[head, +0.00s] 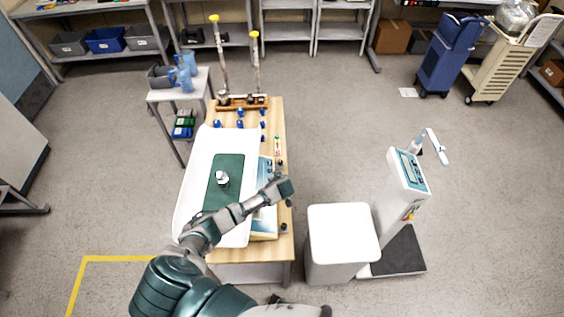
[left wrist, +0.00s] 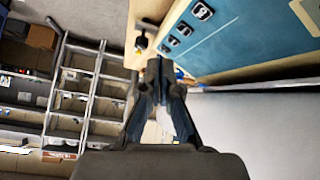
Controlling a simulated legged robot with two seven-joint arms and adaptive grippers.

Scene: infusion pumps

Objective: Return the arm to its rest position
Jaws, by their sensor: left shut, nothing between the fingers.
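My left arm comes in from the bottom left of the head view and reaches across the wooden table. My left gripper (head: 283,188) is above the table's right edge, beside a cream and blue device (head: 264,222), which my forearm partly covers. In the left wrist view the gripper's dark fingers (left wrist: 160,68) are shut and empty. A blue panel with white icons (left wrist: 235,38) lies beyond them at the upper right, apart from them as far as I can tell. My right gripper is not in view.
The wooden table (head: 272,130) holds a white tray (head: 197,160) with a green mat (head: 229,173), blue-knobbed parts and two upright poles. A white box-shaped stand (head: 343,234) and a scale-like column (head: 405,190) stand to the right.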

